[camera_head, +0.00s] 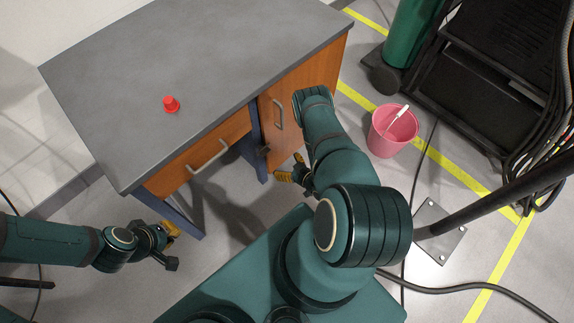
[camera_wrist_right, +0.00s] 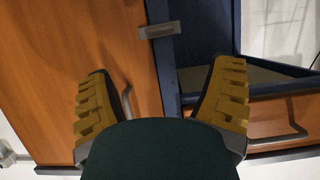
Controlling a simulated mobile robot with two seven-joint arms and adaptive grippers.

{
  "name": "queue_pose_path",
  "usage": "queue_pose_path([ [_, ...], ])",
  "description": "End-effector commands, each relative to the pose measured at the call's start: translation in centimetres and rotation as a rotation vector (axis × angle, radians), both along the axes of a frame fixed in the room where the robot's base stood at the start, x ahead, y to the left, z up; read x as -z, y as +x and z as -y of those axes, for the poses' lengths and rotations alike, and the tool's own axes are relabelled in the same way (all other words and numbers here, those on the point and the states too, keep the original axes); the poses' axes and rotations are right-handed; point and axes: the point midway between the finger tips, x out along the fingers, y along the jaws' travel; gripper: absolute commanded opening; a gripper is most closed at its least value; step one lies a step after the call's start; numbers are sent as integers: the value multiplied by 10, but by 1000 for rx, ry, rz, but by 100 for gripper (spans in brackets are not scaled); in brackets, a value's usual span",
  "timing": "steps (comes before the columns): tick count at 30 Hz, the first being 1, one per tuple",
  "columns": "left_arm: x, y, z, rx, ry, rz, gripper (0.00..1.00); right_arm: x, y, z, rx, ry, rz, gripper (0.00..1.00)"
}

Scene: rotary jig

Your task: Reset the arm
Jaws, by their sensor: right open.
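My right gripper (camera_head: 291,168) is low in front of the wooden cabinet door (camera_head: 285,105), beside the workbench. In the right wrist view its two yellow-padded fingers (camera_wrist_right: 165,72) are spread wide with nothing between them. The door and its handle (camera_wrist_right: 127,102) show behind the left finger, and a blue frame shows behind the right one. My left gripper (camera_head: 174,246) hangs low near the bench's front left leg, with its fingers apart and empty. My right forearm hides part of the cabinet door.
The grey bench top (camera_head: 220,60) holds a small red piece (camera_head: 171,104). A wooden drawer (camera_head: 200,155) is under its front edge. A pink bin (camera_head: 392,131) stands on the floor to the right, near a black cart (camera_head: 480,80) with cables.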

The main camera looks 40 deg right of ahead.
Motion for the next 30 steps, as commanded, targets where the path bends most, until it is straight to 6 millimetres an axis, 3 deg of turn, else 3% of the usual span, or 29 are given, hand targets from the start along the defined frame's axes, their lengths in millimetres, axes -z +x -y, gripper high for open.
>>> queue_pose_path([
  [14, 0, 0, 0, 0, 0, 0, 0, 0, 1, 0, 1, -1, -3, 83],
  [20, 0, 0, 0, 0, 0, 0, 0, -20, 29, -6, 49, 16, -109, 83],
  [25, 0, 0, 0, 0, 0, 0, 0, -64, 57, -43, 111, 95, -330, 83],
  [30, 0, 0, 0, 0, 0, 0, 0, -122, 52, -110, 113, 206, -580, 83],
])
